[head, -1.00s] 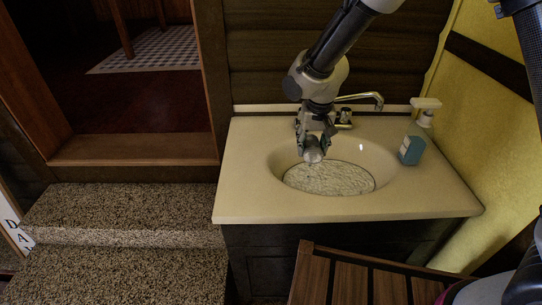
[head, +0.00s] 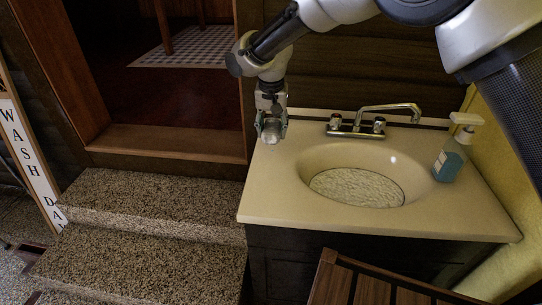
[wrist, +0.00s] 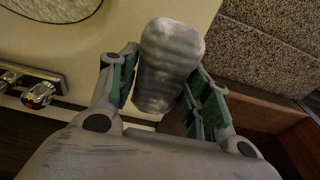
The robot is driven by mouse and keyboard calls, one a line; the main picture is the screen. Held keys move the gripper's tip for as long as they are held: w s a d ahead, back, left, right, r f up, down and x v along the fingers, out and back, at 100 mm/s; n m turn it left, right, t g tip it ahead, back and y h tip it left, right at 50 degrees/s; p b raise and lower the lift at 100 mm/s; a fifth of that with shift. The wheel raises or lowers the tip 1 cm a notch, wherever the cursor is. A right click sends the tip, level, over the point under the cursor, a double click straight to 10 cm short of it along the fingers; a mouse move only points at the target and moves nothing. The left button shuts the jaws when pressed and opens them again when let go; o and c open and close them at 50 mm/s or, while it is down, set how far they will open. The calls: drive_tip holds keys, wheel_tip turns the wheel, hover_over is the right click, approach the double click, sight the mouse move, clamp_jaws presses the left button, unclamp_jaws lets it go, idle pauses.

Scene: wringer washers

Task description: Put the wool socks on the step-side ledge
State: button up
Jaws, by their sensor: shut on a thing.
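My gripper (head: 271,128) is shut on a grey, rolled bundle, the wool socks (wrist: 168,65), which fills the space between the green-padded fingers in the wrist view. In the head view the socks (head: 271,132) show as a small grey lump at the fingertips. My gripper is above the left back part of the sink counter, near its left edge. Which ledge is the step-side one is not marked; the left strip of the counter (head: 262,195), beside the speckled steps (head: 150,195), is bare.
The oval basin (head: 310,165) holds water. A chrome faucet (head: 375,118) stands behind it, and a blue soap bottle (head: 449,165) is at the right. A slatted wooden piece (head: 345,285) stands in front. A wooden doorway sill (head: 165,142) lies left of the counter.

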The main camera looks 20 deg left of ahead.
sight(272, 153)
drive_tip(key=shift+f, duration=3.55)
drive_tip(key=o, duration=1)
drive_tip(key=shift+f, duration=0.15)
